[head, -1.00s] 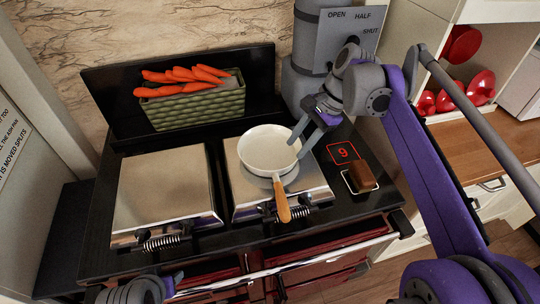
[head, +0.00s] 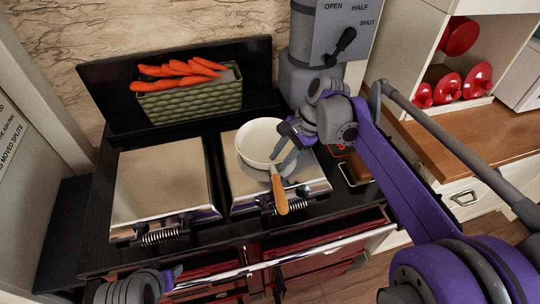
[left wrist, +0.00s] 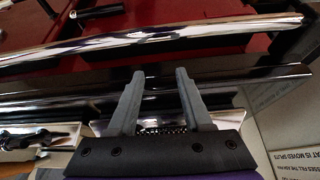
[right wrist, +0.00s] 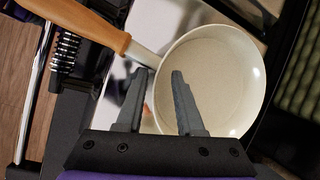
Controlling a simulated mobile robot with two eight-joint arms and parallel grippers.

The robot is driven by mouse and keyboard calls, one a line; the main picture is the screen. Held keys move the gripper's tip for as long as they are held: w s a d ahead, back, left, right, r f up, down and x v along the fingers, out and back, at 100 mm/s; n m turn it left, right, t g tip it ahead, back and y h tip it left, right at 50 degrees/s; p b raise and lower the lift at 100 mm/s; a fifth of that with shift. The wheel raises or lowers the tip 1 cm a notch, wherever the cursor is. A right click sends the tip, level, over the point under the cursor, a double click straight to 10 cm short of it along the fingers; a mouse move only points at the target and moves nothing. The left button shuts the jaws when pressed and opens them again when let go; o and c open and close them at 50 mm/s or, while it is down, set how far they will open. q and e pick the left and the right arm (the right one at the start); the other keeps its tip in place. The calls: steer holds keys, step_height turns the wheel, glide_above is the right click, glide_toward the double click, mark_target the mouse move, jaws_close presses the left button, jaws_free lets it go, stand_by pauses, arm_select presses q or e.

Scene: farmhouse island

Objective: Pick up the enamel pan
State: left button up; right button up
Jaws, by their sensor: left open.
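The enamel pan (head: 256,138) is cream-white with a wooden handle (head: 280,196) and sits on the right hob lid, handle towards the front. In the right wrist view the pan (right wrist: 215,75) fills the right half, its handle at upper left. My right gripper (head: 283,153) is at the pan's right side near the handle joint. In its wrist view, the right gripper (right wrist: 158,85) has its fingers apart, with the pan's near rim showing between them; contact cannot be told. My left gripper (left wrist: 160,85) is open and empty, low before the range front; in the head view it is partly cut off.
The right hob lid (head: 235,190) and left hob lid (head: 165,185) have coil handles in front. A green crate (head: 190,103) of carrots stands behind. A chrome rail (head: 300,252) runs along the range front.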

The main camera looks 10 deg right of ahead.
jaws_close()
stand_by(1.2)
